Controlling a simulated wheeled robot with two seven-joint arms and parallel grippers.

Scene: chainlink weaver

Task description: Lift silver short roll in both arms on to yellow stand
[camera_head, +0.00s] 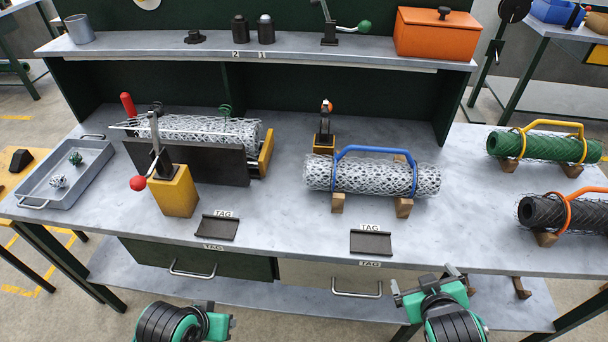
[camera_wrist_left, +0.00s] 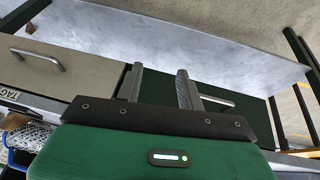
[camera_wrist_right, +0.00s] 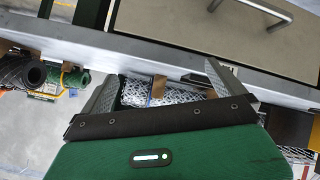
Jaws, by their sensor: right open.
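A silver mesh roll (camera_head: 372,176) with a blue handle rests on wooden blocks at the middle right of the bench. Another silver mesh roll (camera_head: 205,130) lies in the dark fixture at left. A yellow stand (camera_head: 176,192) at that fixture's front carries a red-knobbed lever; a second yellow block (camera_head: 323,144) stands behind the blue-handled roll. My right gripper (camera_head: 428,284) is in front of the bench edge, below the blue-handled roll, open and empty. Its fingers stand apart in the right wrist view (camera_wrist_right: 160,90). My left gripper (camera_head: 222,326) is low in front; the left wrist view (camera_wrist_left: 160,88) shows its fingers apart and empty.
A green roll (camera_head: 540,146) and a black roll (camera_head: 567,214) lie at right. A grey tray (camera_head: 98,163) is at left. The shelf holds an orange box (camera_head: 432,36). Two dark tag holders (camera_head: 371,243) lie at the front edge. Drawer handles project below the bench top.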

